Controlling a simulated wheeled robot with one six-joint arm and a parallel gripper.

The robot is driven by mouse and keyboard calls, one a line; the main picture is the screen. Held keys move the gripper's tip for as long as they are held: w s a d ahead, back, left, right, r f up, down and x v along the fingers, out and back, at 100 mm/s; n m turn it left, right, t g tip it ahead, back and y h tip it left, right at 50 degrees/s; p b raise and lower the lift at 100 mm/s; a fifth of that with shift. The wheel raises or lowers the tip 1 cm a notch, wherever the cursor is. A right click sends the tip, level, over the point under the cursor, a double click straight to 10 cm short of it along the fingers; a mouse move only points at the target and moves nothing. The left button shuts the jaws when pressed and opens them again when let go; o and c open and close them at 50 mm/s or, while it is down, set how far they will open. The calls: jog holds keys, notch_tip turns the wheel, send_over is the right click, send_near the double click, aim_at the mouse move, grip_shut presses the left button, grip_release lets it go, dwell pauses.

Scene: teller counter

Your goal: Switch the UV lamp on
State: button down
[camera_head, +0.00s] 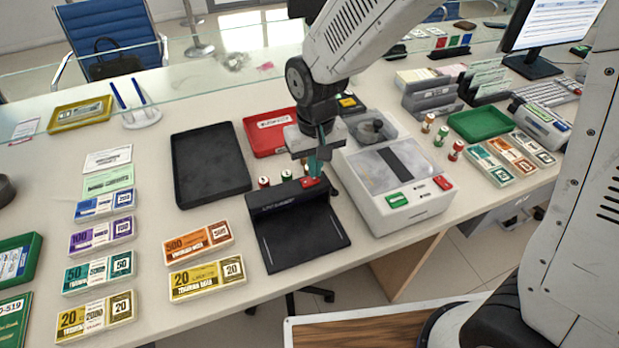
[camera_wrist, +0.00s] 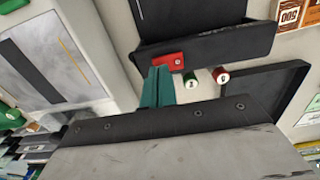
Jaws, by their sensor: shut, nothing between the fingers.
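The UV lamp (camera_head: 298,228) is a black unit with a hood and a flat dark base, near the counter's front edge. Its red switch (camera_head: 309,182) sits on top of the hood, towards the right end. In the wrist view the lamp's black hood (camera_wrist: 215,45) and the red switch (camera_wrist: 167,60) show just beyond the fingertips. My gripper (camera_head: 317,172) is shut and empty, its teal fingers pointing down at the switch. The fingertips (camera_wrist: 160,72) are beside or just above the switch; I cannot tell if they touch it. No glow shows under the hood.
A white counting machine (camera_head: 398,190) stands close on the right. Behind are a red tray (camera_head: 262,146) and small coin rolls (camera_head: 264,182). A black tray (camera_head: 210,165) and banknote bundles (camera_head: 206,280) lie to the left. A clear glass screen runs along the back.

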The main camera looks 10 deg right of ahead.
jog(key=shift+f, duration=0.55)
jog(key=shift+r, duration=3.55)
